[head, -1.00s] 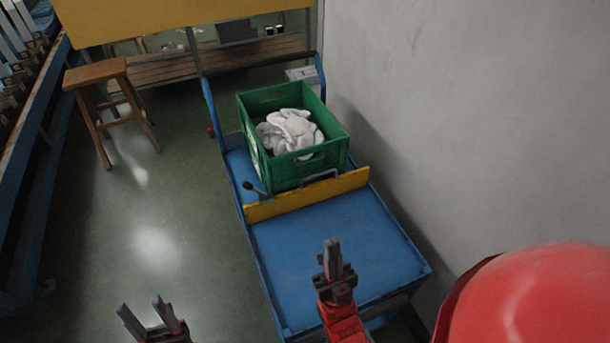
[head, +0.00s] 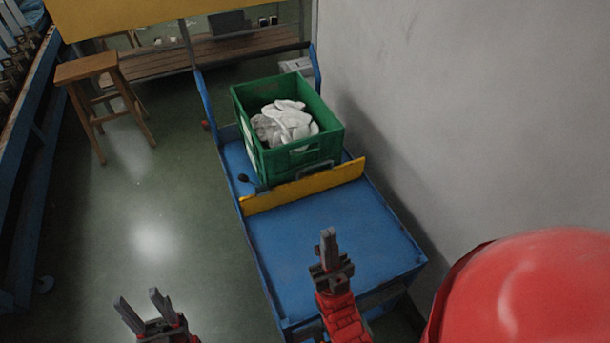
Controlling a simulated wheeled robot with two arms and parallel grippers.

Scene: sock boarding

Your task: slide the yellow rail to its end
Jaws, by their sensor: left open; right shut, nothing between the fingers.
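The yellow rail (head: 302,187) stands across the blue cart (head: 335,235), against the near side of the green crate. A grey handle (head: 315,170) shows at the rail's far side, and a dark knob (head: 243,178) sits near its left end. My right gripper (head: 328,240) is shut and empty above the near part of the cart, apart from the rail. My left gripper (head: 139,304) is open and empty over the floor, left of the cart.
The green crate (head: 250,125) holds white socks (head: 288,123) on the cart's far part. A grey wall (head: 450,110) runs along the right. A wooden stool (head: 88,68) stands at the left. The cart's near deck is bare.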

